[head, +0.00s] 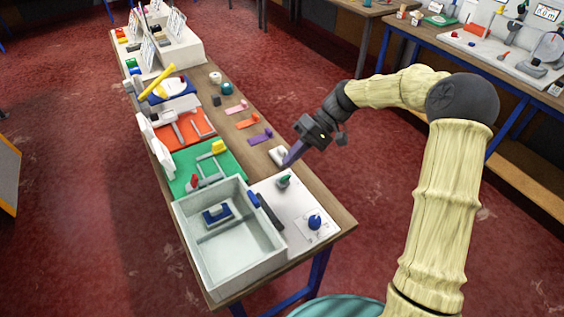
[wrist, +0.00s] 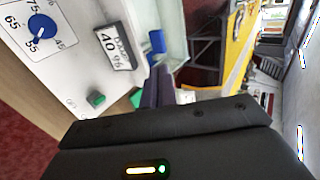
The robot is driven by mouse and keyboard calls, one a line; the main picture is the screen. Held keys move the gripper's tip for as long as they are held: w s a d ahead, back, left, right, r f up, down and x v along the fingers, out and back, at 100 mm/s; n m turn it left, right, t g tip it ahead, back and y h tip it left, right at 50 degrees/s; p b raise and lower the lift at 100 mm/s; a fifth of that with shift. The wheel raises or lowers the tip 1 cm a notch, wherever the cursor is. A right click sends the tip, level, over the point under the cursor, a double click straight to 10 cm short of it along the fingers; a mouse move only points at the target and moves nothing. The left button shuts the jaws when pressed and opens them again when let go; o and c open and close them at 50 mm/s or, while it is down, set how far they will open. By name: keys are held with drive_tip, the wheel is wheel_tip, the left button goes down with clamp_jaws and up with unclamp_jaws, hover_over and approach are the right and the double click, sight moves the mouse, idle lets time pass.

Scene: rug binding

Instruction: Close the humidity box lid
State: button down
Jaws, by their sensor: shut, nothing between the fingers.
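The humidity box (head: 181,226) is a pale grey, open-topped tray at the near end of the table, with a small blue and white piece inside. I cannot make out a separate lid. A blue tab (head: 252,198) sits at its upper right rim; it also shows in the wrist view (wrist: 157,41). My gripper (head: 289,160), with purple fingers, is shut and empty beyond the panel's far edge, apart from the box. The fingers also show in the wrist view (wrist: 157,88).
A small white block (head: 277,154) lies by my fingertips. A green mat (head: 190,158) and a red mat (head: 178,137) with white parts lie beyond the box. Purple, orange and pink tags (head: 247,124) lie along the right side. Red floor is free around the table.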

drive_tip(key=s+d+m+t+h, duration=0.7)
drive_tip(key=s+d+t+h, duration=0.1)
drive_tip(key=s+d, duration=0.8)
drive_tip(key=shift+d+f+t, duration=0.3)
drive_tip(key=shift+d+f, duration=0.1)
drive_tip(key=shift+d, duration=0.15)
